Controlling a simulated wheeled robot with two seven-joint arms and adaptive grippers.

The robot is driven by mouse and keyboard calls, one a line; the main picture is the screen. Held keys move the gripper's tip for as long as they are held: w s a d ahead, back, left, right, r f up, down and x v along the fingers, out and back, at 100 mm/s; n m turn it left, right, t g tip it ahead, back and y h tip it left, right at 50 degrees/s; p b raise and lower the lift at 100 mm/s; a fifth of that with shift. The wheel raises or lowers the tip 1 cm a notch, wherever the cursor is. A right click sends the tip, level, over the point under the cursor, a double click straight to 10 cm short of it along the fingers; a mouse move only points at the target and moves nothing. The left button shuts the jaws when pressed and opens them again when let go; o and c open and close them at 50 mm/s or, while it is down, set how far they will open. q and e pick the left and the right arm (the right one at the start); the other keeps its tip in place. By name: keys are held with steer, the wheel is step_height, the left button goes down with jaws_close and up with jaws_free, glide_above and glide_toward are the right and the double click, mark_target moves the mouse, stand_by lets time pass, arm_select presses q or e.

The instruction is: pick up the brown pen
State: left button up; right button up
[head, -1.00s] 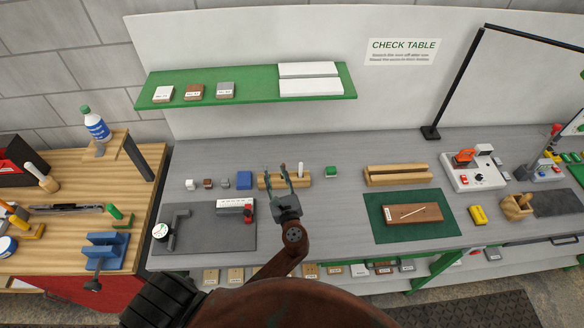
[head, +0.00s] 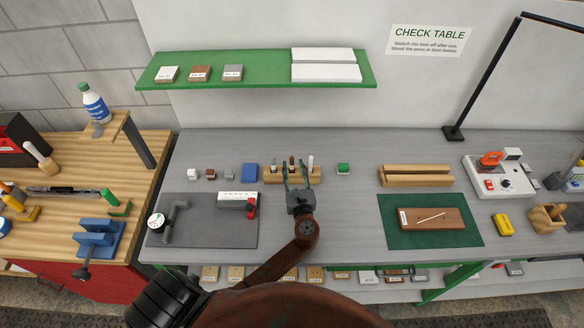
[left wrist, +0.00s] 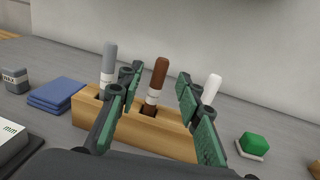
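The brown pen (left wrist: 156,84) stands upright in the wooden pen stand (left wrist: 145,137), between a grey pen (left wrist: 108,66) and a white pen (left wrist: 210,88). In the head view the brown pen (head: 291,161) shows small above the stand (head: 273,177). My left gripper (left wrist: 158,88) is open, its green-padded fingers on either side of the brown pen with gaps to it. The head view shows this gripper (head: 296,172) at the near side of the stand. The pen's lower end is hidden in the stand. My right gripper is not in view.
A blue cloth-like block (left wrist: 57,95) lies left of the stand and a green block (left wrist: 254,145) right of it. A grey mat (head: 190,235) with measuring tools is at front left. A brown board (head: 432,219) lies on a green mat (head: 392,238) to the right.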

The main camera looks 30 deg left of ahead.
mark_target(292, 162)
arm_select(q)
steer(key=shift+x, duration=1.9)
steer(key=shift+r, duration=0.1)
steer(key=shift+c, duration=0.6)
jaws_close()
